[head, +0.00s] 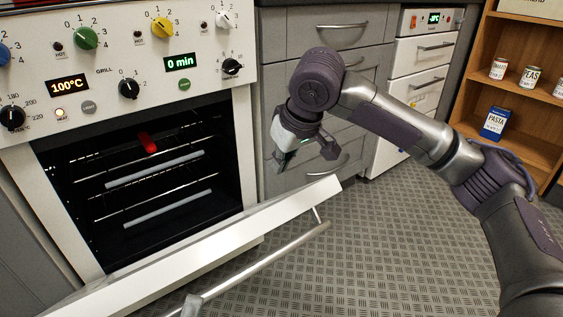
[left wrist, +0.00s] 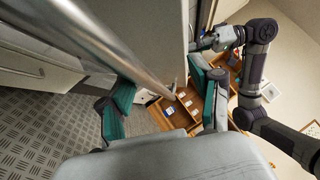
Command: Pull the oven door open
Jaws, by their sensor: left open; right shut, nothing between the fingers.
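The white oven door (head: 205,248) hangs tilted down and outward, partly open, leaving the dark cavity (head: 150,185) exposed. Its metal bar handle (head: 270,259) runs along the door's outer side. My right gripper (head: 293,155) is shut and empty, beyond the door by the grey drawers.
Grey drawers (head: 340,30) and a white appliance (head: 420,60) stand right of the oven. A wooden shelf (head: 525,60) holds cans and a blue pasta box (head: 494,123). Racks and a red object (head: 147,143) are inside the oven. The patterned floor (head: 400,240) is clear.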

